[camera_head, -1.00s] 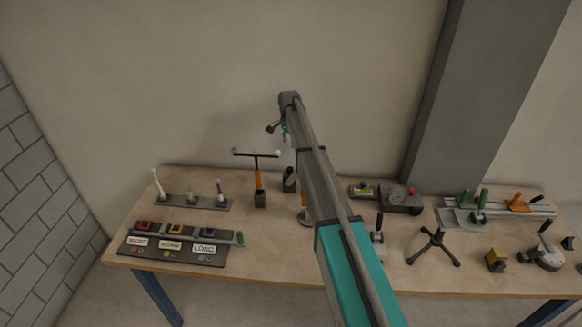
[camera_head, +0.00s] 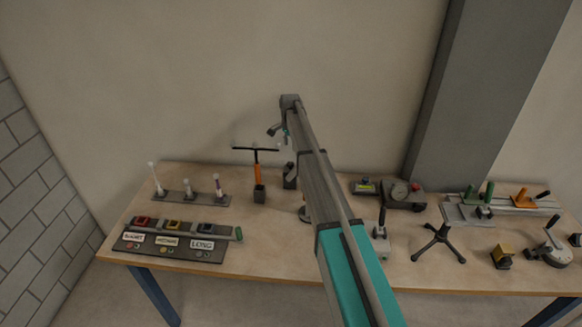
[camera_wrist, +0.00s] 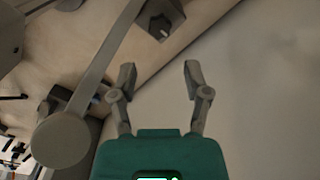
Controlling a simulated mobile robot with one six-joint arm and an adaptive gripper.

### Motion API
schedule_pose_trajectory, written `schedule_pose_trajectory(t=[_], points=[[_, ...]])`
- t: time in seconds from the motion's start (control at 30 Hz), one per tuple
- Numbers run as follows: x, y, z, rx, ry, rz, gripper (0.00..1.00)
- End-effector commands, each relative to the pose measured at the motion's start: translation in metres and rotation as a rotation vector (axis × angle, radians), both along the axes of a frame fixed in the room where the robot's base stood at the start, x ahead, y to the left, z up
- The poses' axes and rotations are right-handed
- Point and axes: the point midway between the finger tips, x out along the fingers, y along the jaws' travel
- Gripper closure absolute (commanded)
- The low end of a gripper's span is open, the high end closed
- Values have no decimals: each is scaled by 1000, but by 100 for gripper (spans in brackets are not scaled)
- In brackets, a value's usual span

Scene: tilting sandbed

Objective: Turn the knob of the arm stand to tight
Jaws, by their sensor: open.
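My gripper (camera_wrist: 160,75) is open and empty in the wrist view, its two fingers apart over pale wall and bench edge. In the head view my gripper (camera_head: 286,137) is small and high above the back of the bench. A stand with a round base (camera_head: 305,214) is mostly hidden behind my arm; I cannot tell surely that it is the arm stand. Its knob cannot be made out. The wrist view shows a flat bar with a round end (camera_wrist: 60,138) close by at left, and a dark block (camera_wrist: 160,20) beyond the fingers.
An orange post with a dark crossbar (camera_head: 257,172) stands left of my arm. A dark holder (camera_head: 290,177) is beside it. A rack (camera_head: 190,198) and labelled panel (camera_head: 175,245) are at left. A gauge box (camera_head: 403,195), tripod (camera_head: 438,243) and rail (camera_head: 525,202) are at right.

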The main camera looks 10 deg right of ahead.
Motion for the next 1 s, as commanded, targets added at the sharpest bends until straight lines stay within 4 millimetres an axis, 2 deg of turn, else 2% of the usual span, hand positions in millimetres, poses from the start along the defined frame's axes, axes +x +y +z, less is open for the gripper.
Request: schedule_pose_trajectory(t=[0.1, 1.0], points=[[0, 0, -14, 0, 0, 0, 39], [0, -2, -82, 0, 0, -2, 39]])
